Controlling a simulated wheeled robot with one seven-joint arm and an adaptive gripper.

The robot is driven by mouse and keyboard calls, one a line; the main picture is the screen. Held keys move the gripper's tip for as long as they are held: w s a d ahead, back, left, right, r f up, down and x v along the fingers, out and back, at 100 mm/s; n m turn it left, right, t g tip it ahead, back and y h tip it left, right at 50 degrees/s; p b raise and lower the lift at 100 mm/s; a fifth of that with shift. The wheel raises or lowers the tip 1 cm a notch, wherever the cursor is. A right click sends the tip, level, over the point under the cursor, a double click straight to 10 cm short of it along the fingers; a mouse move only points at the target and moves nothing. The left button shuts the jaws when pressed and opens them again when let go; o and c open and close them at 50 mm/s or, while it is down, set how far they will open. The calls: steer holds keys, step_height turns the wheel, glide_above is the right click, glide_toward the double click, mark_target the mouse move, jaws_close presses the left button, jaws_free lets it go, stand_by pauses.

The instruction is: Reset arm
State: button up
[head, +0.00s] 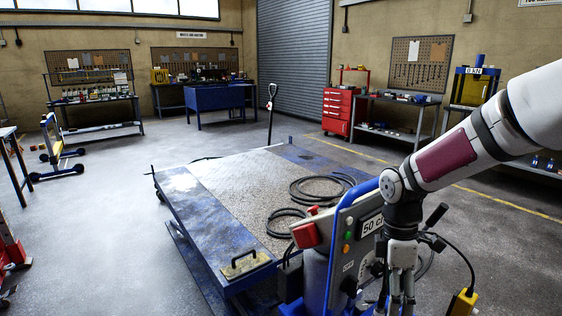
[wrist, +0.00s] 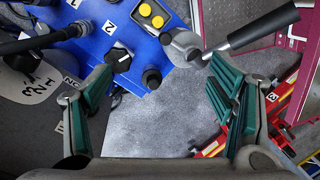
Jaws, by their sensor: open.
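My gripper (head: 400,292) points down at the bottom right of the head view, beside the blue control panel (head: 350,245) of the lift table. In the wrist view my gripper (wrist: 162,68) has its two green-padded fingers wide apart, with grey floor between them and nothing held. The blue panel (wrist: 125,28) fills the upper left there, with yellow buttons (wrist: 151,14) and black knobs (wrist: 118,60). A lever with a black grip (wrist: 262,24) lies at the upper right, beyond the right finger. I cannot tell whether a finger touches the panel.
The lift table (head: 222,215) with black cable (head: 318,188) on it stands to the left. A red frame (wrist: 285,100) is at the right of the wrist view. A yellow box (head: 463,302) hangs on a cable. Floor (head: 105,240) at the left is clear.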

steer(key=s+a+r+m+t+p, duration=0.2)
steer(key=s+r+m, duration=0.5)
steer(key=s+r, duration=0.4)
steer(key=s+a+r+m+t+p, duration=0.2)
steer(key=s+r+m, duration=0.6)
steer(key=s, duration=0.5)
step_height(320, 180, up, 3)
steer(key=shift+a+f+m+t+y+p, duration=0.1)
steer(key=shift+a+m+t+y+p, duration=0.2)
steer(key=shift+t+p, duration=0.65)
steer(key=shift+s+d, duration=0.1)
